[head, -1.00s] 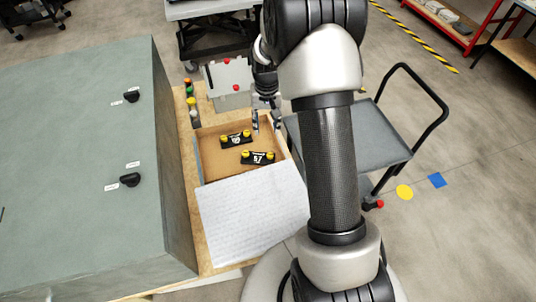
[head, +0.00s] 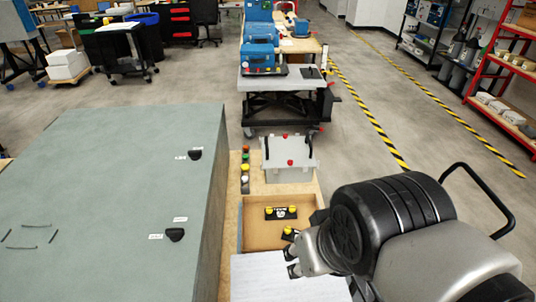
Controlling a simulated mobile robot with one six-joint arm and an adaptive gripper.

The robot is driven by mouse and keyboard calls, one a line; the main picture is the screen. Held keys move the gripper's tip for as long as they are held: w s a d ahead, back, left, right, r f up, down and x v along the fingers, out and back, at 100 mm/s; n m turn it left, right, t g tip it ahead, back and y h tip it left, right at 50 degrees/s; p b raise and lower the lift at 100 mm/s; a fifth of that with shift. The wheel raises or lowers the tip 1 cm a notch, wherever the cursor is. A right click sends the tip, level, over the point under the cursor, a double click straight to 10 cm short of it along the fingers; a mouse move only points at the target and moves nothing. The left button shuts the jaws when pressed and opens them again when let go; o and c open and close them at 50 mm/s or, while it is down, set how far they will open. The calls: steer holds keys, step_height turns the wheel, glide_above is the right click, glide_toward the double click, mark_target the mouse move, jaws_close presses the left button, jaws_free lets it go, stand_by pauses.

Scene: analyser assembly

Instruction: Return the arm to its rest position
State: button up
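My arm fills the lower right of the head view, with a large black and silver joint in front. What looks like my gripper (head: 291,263) is small and partly hidden at the left end of the silver link. Its two dark tips look apart, with nothing seen between them. It is over the right side of the shallow wooden box (head: 228,238). A second black module (head: 288,234) lies nearer and is partly covered by my arm.
A grey-green cabinet (head: 110,190) with black knobs stands at left. A light grey case (head: 290,153) and a row of coloured buttons (head: 245,168) lie beyond the box. A cart handle (head: 500,205) rises at right.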

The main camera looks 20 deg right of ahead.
steer(key=shift+s+f, duration=0.1)
steer(key=shift+s, duration=0.2)
step_height(320, 180, down, 2)
steer(key=b, duration=0.2)
steer(key=shift+f+b, duration=0.25)
steer(key=shift+b, duration=0.05)
